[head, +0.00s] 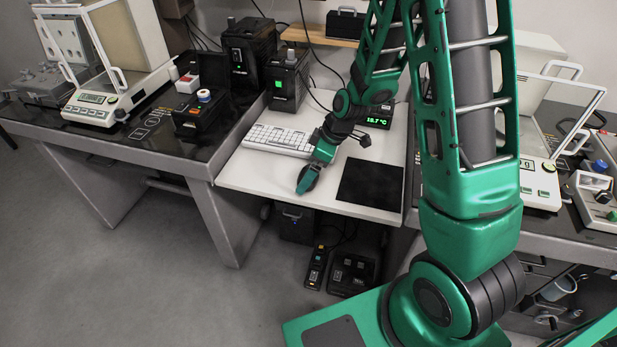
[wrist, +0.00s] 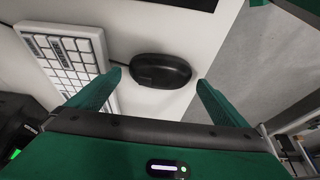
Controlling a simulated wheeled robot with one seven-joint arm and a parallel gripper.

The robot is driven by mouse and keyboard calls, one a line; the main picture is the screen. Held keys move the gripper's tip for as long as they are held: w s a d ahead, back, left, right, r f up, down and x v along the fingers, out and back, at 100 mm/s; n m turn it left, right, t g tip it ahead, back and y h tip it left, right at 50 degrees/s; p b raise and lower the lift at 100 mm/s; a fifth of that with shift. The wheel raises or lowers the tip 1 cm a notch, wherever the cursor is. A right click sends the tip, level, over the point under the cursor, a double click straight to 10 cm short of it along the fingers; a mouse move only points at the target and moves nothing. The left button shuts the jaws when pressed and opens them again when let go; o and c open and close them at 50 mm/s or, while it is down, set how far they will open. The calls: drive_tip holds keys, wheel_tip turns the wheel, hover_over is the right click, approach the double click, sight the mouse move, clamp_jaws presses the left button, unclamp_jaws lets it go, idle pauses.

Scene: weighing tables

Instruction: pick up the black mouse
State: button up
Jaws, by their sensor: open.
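The black mouse (wrist: 160,71) lies on the white desk in the wrist view, ahead of my gripper and roughly between its fingers. In the head view the mouse (head: 307,180) is partly hidden by my gripper (head: 309,178), which reaches down to it near the desk's front edge. In the wrist view my gripper (wrist: 157,86) is open, with one green finger on each side of the mouse. I see no clear contact between the fingers and the mouse.
A white keyboard (head: 278,139) lies left of the mouse; it also shows in the wrist view (wrist: 68,62). A black mat (head: 370,183) lies to the right on the white desk (head: 240,178). Black boxes (head: 287,80) and a green temperature display (head: 379,121) stand behind.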

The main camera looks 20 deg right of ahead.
drive_tip(key=shift+w+a+f, duration=0.15)
drive_tip(key=shift+f, duration=0.45)
drive_tip(key=shift+c, duration=0.6)
drive_tip(key=c, duration=1)
drive_tip(key=shift+c, duration=0.2)
drive_tip(key=shift+r, duration=0.1)
